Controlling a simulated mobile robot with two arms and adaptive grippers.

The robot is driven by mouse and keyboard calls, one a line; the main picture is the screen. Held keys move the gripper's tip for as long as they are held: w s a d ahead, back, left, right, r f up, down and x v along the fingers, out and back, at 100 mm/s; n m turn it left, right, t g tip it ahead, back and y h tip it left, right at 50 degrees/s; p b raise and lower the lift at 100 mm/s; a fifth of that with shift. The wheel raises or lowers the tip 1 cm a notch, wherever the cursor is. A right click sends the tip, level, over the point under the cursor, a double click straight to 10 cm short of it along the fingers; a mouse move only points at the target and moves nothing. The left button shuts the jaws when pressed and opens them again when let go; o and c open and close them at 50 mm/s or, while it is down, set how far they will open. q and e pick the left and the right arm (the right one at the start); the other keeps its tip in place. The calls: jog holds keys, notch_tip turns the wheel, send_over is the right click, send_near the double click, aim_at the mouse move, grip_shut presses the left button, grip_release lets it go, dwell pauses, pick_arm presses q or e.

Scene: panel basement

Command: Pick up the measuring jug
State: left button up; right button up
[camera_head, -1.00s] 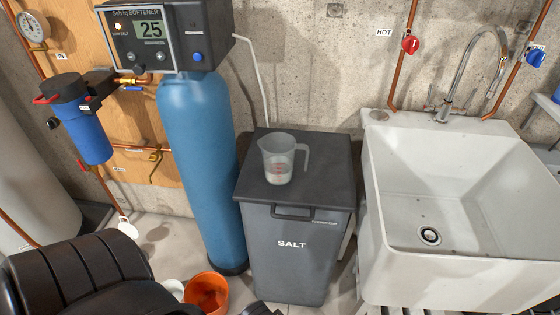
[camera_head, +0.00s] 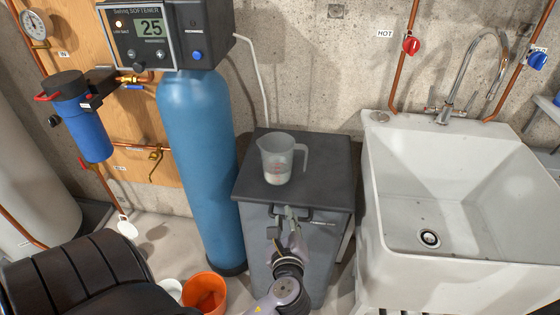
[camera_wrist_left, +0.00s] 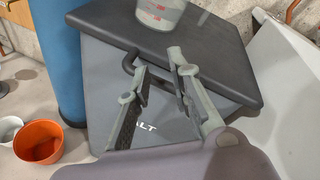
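The measuring jug (camera_head: 277,160) is clear grey plastic with red markings and its handle on the right. It stands upright on the dark lid (camera_head: 316,186) of the salt bin; some white content shows low inside. In the left wrist view the jug's lower part (camera_wrist_left: 160,12) shows at the top edge, cut off. My left gripper (camera_head: 286,212) is in front of the bin, near the lid's front edge, below and nearer than the jug, apart from it. In the left wrist view its two fingers (camera_wrist_left: 157,62) are spread with nothing between them. My right gripper is not in view.
The blue softener tank (camera_head: 198,150) stands left of the bin. A white sink (camera_head: 385,230) with a tap is close on the right. An orange bucket (camera_head: 207,290) is on the floor at lower left. The lid around the jug is clear.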

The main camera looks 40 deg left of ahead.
pick_arm(q)
jog(key=w+d+r+m+t, duration=0.3)
jog(key=w+m, duration=0.1)
jog(key=m, duration=0.3)
jog(key=m+p, duration=0.1)
send_near(305, 165)
jog(key=x, duration=0.5)
jog(key=shift+w+d+r, duration=0.1)
jog(key=shift+w, duration=0.05)
jog(key=shift+x, duration=3.05)
grip_shut()
